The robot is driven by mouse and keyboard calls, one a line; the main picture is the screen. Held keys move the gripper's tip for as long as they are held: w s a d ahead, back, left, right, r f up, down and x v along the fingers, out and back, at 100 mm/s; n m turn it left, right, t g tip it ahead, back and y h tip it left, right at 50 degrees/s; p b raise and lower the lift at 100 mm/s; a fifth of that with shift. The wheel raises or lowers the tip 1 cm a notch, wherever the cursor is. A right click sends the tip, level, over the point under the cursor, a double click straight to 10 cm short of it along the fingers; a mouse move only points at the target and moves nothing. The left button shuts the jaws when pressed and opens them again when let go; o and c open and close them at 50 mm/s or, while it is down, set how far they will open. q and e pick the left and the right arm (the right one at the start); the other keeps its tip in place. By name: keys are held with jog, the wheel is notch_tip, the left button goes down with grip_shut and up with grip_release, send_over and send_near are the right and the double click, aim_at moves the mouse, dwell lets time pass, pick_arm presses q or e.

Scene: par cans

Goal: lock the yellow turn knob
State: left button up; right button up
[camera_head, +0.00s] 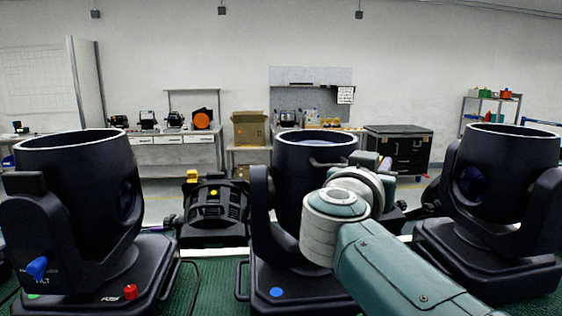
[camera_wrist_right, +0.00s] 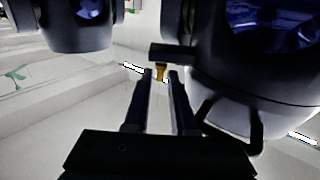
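The yellow turn knob (camera_wrist_right: 160,72) shows in the right wrist view as a small amber piece below a dark bar (camera_wrist_right: 172,52) beside a black lamp head. My right gripper (camera_wrist_right: 160,75) has its two fingers apart, with the knob seen between the fingertips. I cannot tell whether either finger touches it. In the head view my right arm reaches in from the lower right to the middle black moving-head lamp (camera_head: 285,180). It covers part of that lamp, and the knob at my fingertips is hidden there. My left gripper is in neither view.
Black lamps stand left (camera_head: 75,180) and right (camera_head: 505,180) of the middle one. The left lamp has a blue knob (camera_head: 37,267) and a red knob (camera_head: 130,291). Another black fixture (camera_head: 214,208) behind carries a yellow piece (camera_head: 192,175). A handle (camera_wrist_right: 230,135) is close right of my fingers.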

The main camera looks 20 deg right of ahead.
jog(key=shift+w+d, duration=0.35)
jog(key=shift+d, duration=0.05)
jog(key=shift+c, duration=0.2)
jog(key=shift+s+a, duration=0.1)
grip_shut()
